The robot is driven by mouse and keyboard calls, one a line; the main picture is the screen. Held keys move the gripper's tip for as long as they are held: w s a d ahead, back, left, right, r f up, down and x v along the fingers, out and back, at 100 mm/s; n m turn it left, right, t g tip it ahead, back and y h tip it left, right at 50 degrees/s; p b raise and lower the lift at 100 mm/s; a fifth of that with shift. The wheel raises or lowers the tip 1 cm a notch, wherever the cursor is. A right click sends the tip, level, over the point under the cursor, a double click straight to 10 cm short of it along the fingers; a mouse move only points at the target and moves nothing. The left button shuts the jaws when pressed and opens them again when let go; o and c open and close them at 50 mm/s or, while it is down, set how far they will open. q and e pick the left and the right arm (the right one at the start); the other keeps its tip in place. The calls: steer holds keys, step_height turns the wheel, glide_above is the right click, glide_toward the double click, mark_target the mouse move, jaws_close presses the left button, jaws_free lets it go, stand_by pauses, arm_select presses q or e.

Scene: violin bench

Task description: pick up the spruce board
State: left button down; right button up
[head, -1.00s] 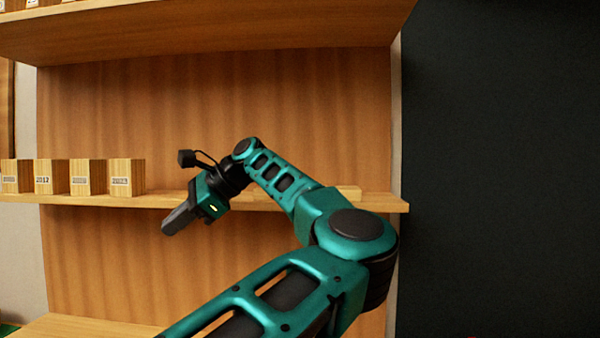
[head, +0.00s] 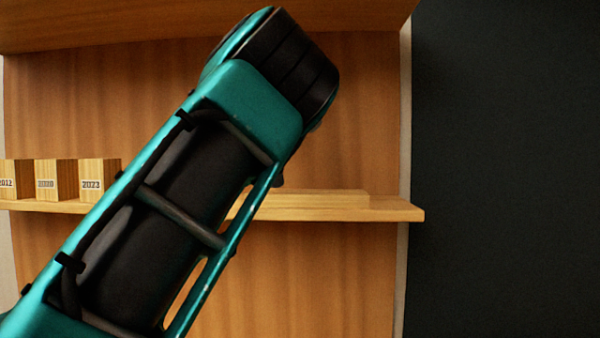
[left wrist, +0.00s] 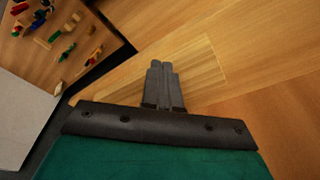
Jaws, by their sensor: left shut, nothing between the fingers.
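The spruce board (head: 325,198) is a pale, thin flat piece lying on the shelf in the head view, its left part hidden behind my left arm. In the left wrist view a paler wood panel (left wrist: 203,70), apparently the same board, lies beyond and beside the fingers. My left gripper (left wrist: 162,68) has its two dark fingers shut together with nothing between them. They overlap the pale panel in the picture; I cannot tell whether they touch it. The left gripper is hidden in the head view, behind or beyond my arm. My right gripper is not in view.
Wood blocks with year labels (head: 57,180) stand on the shelf (head: 395,211) at the left. An upper shelf (head: 370,20) hangs above. A dark wall (head: 505,170) is at the right. The left wrist view shows small coloured items on a brown surface (left wrist: 25,65).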

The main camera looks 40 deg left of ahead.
mark_target(302, 191)
arm_select(q)
steer(key=w+p, duration=0.1)
steer(key=w, duration=0.2)
steer(key=w+p, duration=0.1)
steer(key=w, duration=0.2)
steer(key=shift+d+r, duration=0.1)
steer(key=shift+d, duration=0.1)
steer(key=shift+w, duration=0.35)
steer(key=shift+s+d+f, duration=0.1)
steer(key=shift+s+f, duration=0.05)
steer(key=shift+f, duration=0.85)
